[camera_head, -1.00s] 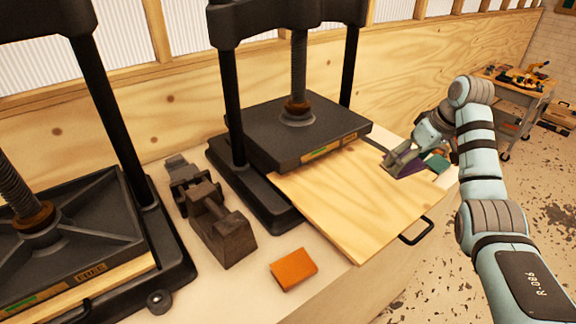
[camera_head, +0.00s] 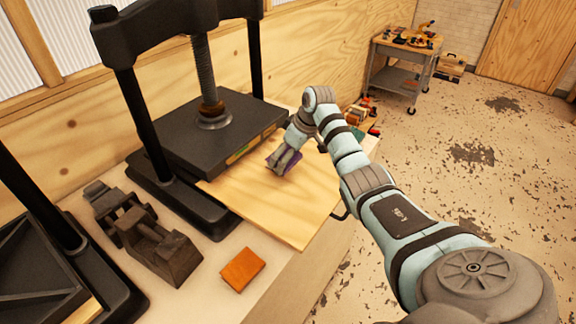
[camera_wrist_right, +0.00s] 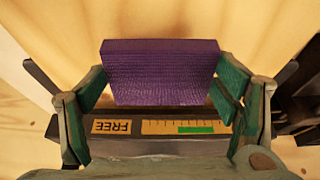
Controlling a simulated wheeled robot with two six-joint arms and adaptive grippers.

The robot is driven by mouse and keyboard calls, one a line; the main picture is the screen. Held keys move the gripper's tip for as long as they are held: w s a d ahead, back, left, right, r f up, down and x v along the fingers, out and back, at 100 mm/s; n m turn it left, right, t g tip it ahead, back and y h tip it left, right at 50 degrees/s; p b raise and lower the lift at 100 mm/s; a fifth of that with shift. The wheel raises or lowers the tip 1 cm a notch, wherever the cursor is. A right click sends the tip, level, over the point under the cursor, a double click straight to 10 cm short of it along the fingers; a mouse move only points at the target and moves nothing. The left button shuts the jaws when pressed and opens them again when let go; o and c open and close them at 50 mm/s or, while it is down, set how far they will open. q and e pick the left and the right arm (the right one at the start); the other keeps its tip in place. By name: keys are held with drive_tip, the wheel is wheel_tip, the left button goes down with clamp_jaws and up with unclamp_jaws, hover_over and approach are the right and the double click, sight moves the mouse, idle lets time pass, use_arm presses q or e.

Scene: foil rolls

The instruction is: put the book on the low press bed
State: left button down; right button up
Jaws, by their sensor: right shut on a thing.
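My right gripper (camera_head: 284,163) is shut on a purple book (camera_wrist_right: 160,72), whose covers lie between the two green-padded fingers in the right wrist view. In the head view only purple slivers of it show beside the fingers. The gripper is over the back part of a pale wooden press bed (camera_head: 275,212), which sticks out from the nearer full-view press. I cannot tell whether the book touches the bed. The black platen (camera_head: 215,133) stands left of the gripper; its front edge label (camera_wrist_right: 160,127) shows "FREE" and a green bar. My left gripper is not in view.
An orange block (camera_head: 242,269) lies on the bench in front of the bed. Dark clamp-like blocks (camera_head: 160,245) stand left of it. A second press (camera_head: 45,270) is at the lower left. Several coloured items (camera_head: 360,112) lie behind my right arm.

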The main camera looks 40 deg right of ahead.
sight(291, 162)
drive_tip(key=shift+s+a+f, duration=0.1)
drive_tip(key=shift+s+f, duration=0.1)
drive_tip(key=shift+f, duration=1.7)
drive_tip(key=shift+f, duration=0.1)
drive_tip(key=o, duration=1.2)
drive_tip(key=shift+c, duration=0.2)
drive_tip(key=v, duration=1.2)
